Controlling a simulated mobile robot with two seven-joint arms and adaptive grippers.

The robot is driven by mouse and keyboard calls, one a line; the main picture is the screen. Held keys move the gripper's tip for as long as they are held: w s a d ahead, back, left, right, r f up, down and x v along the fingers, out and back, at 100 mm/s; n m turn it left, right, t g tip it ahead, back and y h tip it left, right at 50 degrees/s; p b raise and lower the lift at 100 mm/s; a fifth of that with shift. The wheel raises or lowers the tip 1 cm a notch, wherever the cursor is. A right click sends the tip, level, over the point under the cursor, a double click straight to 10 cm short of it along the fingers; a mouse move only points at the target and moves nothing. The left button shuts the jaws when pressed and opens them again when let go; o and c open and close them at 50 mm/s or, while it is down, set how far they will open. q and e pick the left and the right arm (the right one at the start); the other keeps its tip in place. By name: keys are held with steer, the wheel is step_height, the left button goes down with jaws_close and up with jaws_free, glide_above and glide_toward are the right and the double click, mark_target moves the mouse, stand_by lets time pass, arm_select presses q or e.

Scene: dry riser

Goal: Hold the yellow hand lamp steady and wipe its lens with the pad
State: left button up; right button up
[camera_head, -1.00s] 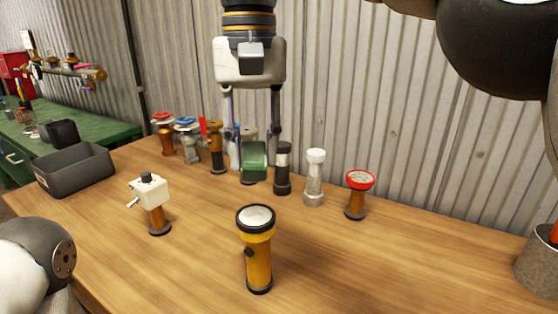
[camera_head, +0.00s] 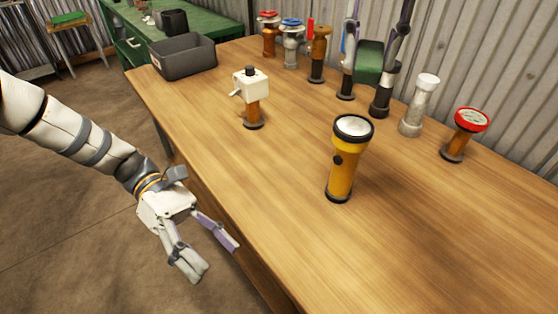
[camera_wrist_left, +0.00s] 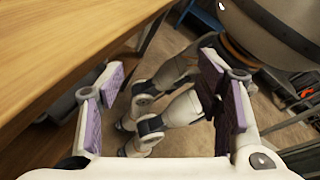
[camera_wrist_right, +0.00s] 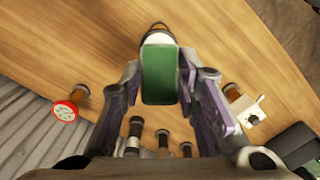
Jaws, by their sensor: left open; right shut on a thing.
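The yellow hand lamp (camera_head: 342,172) stands upright on the workbench, its black-rimmed pale lens (camera_head: 353,128) facing up. My left gripper (camera_head: 212,257) is open and empty, off the bench's front edge, to the left of and lower than the lamp. Its spread fingers also show in the left wrist view (camera_wrist_left: 167,98), with nothing between them. My right gripper (camera_head: 372,62) is shut on the green pad (camera_head: 368,60), beyond the lamp and apart from it. In the right wrist view the pad (camera_wrist_right: 160,75) sits between the fingers and partly hides a pale, dark-rimmed round top.
A white-topped valve piece (camera_head: 251,90) stands left of the lamp. A clear white-capped piece (camera_head: 418,105) and a red-rimmed gauge (camera_head: 466,130) stand to its right. Several fittings line the back, beside a grey bin (camera_head: 184,58). The front of the bench (camera_head: 250,190) is clear.

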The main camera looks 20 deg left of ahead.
arm_select(q)
steer(key=w+r+t+h, duration=0.2)
steer(key=w+r, duration=0.1)
steer(key=w, duration=0.1)
steer(key=n+t+h, duration=0.2)
steer(key=t, duration=0.6)
glide_toward(346, 165)
steer(key=shift+w+a+f, duration=0.75)
steer(key=shift+a+f, duration=0.05)
steer(key=shift+f, duration=0.2)
steer(key=x, duration=1.1)
steer(key=shift+w+d+f, duration=0.1)
steer(key=shift+w+d, duration=0.2)
steer(key=shift+d, duration=0.05)
